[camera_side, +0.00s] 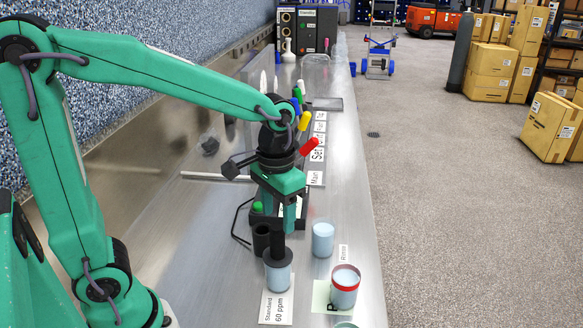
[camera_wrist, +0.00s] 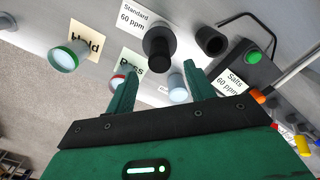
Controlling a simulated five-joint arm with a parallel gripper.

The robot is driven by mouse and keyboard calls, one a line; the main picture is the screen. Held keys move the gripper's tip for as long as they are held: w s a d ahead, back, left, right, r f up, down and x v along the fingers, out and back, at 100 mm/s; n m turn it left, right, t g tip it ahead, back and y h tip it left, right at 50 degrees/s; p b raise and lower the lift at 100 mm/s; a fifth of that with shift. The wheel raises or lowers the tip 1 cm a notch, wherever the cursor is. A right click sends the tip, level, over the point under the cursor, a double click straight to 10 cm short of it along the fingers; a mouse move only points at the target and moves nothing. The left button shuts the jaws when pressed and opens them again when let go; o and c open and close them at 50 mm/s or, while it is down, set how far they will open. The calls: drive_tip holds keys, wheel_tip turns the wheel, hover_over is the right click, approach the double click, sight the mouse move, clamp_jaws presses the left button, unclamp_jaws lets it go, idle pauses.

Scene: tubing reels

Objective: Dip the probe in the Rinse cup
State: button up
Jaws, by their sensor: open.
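The probe (camera_side: 278,246) is black with a wide collar and stands upright at the mouth of a pale blue cup (camera_side: 279,277) on the "Standard 60 ppm" card; its lower end is hidden. It shows in the wrist view (camera_wrist: 159,45). The Rinse cup (camera_side: 323,240), pale blue, stands beside the small "Rinse" label (camera_side: 343,253). In the wrist view the cup (camera_wrist: 177,90) appears between my fingers. My gripper (camera_side: 290,226) points down, behind the probe in the side view. Its green fingers are apart and empty in the wrist view (camera_wrist: 160,88).
A red-rimmed cup (camera_side: 345,289) and a green-rimmed cup (camera_wrist: 68,56) on a "Hold" card stand nearby. A black tubular holder (camera_side: 261,239) is close beside the probe. A cable (camera_side: 237,222) loops by the green-buttoned box (camera_wrist: 254,60). Coloured-handled items (camera_side: 304,121) stand behind my gripper.

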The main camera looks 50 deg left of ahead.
sight(278, 238)
drive_tip(key=shift+f, duration=3.8)
drive_tip(key=c, duration=1.2)
drive_tip(key=shift+o, duration=0.2)
drive_tip(key=shift+r, duration=0.2)
drive_tip(key=shift+r, duration=4.85)
drive_tip(key=shift+w, duration=0.1)
drive_tip(key=w+a, duration=0.1)
drive_tip(key=w, duration=1.4)
drive_tip(key=shift+a+f, duration=0.4)
drive_tip(key=shift+f, duration=0.05)
